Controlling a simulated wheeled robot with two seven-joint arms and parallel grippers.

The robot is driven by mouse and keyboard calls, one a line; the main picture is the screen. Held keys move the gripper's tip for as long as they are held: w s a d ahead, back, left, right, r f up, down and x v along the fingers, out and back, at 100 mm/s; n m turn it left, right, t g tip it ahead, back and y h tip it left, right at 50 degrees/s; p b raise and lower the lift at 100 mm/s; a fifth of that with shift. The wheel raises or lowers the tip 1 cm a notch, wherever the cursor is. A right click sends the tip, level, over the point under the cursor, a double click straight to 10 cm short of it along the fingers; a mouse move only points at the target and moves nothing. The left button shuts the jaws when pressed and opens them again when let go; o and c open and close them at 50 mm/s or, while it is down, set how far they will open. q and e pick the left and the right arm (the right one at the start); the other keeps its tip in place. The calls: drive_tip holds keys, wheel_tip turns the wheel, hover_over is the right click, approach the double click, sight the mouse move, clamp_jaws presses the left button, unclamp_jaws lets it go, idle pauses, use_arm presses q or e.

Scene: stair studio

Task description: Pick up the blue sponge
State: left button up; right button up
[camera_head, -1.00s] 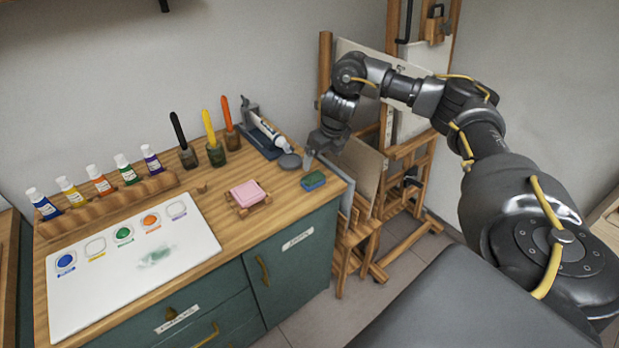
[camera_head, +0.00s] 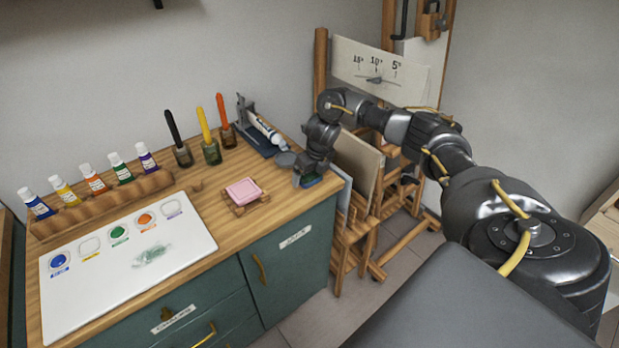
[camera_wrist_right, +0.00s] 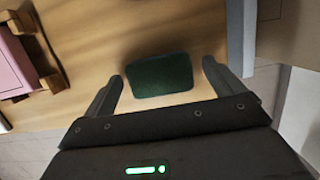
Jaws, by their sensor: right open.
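The sponge (camera_head: 312,182) lies at the right front corner of the wooden cabinet top, with a dark green upper face and a sliver of blue showing in the head view. My right gripper (camera_head: 306,174) is right above it, pointing down, and hides most of it. In the right wrist view the sponge (camera_wrist_right: 158,76) lies flat and shows its dark green top. The open fingers of my right gripper (camera_wrist_right: 162,74) stand on its left and right sides, with a gap on each side. My left gripper is out of view.
A pink block on a small wooden rack (camera_head: 243,193) sits left of the sponge; its edge also shows in the right wrist view (camera_wrist_right: 15,65). Canvases (camera_head: 358,168) lean just right of the cabinet.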

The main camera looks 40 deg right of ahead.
sight(311, 175)
drive_tip(key=shift+c, duration=0.2)
drive_tip(key=c, duration=1)
drive_tip(key=shift+r, duration=0.25)
wheel_tip(311, 175, up, 3)
drive_tip(key=shift+b, duration=0.65)
drive_tip(key=s+a+r+p, duration=0.1)
drive_tip(key=s+a+r, duration=0.1)
drive_tip(key=s+r, duration=0.1)
drive_tip(key=s+a+r+p, duration=0.1)
drive_tip(key=s+a+r, duration=0.1)
drive_tip(key=s, duration=0.3)
drive_tip(key=s+a+r+p, duration=0.2)
drive_tip(key=s+a+r, duration=0.1)
drive_tip(key=s+r, duration=0.1)
drive_tip(key=shift+s+a+r, duration=0.1)
drive_tip(key=shift+r, duration=0.1)
